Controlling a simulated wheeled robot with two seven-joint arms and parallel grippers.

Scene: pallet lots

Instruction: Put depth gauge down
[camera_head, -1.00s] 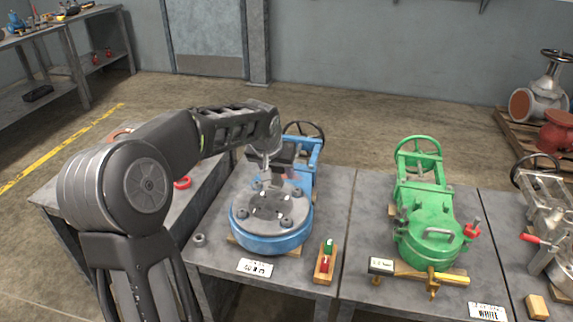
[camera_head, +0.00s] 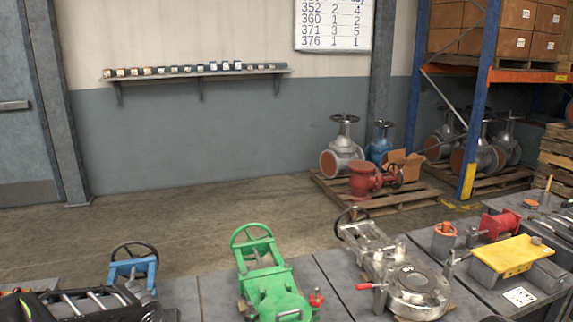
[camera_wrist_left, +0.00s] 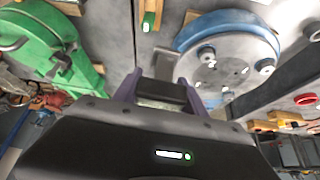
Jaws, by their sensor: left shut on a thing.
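My left gripper (camera_wrist_left: 160,95) shows in the left wrist view, its two fingers shut on a dark block-like thing, the depth gauge (camera_wrist_left: 162,90). Only part of the gauge shows; its far end cannot be made out. Beyond the fingers are the round blue flange (camera_wrist_left: 230,27) of the blue valve and, to the left, the green valve (camera_wrist_left: 40,45). Whether the gauge touches anything is not clear. In the head view only part of my left arm shows at the bottom left; its gripper is out of that frame. My right gripper is not in view.
In the head view the blue valve (camera_head: 135,265), green valve (camera_head: 265,278) and silver valve (camera_head: 415,288) stand along the grey benches. A yellow plate (camera_head: 512,256) and red vise-like part (camera_head: 500,224) are at the right. Pallets with valves (camera_head: 362,182) stand behind; a wall shelf (camera_head: 200,73) hangs above.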

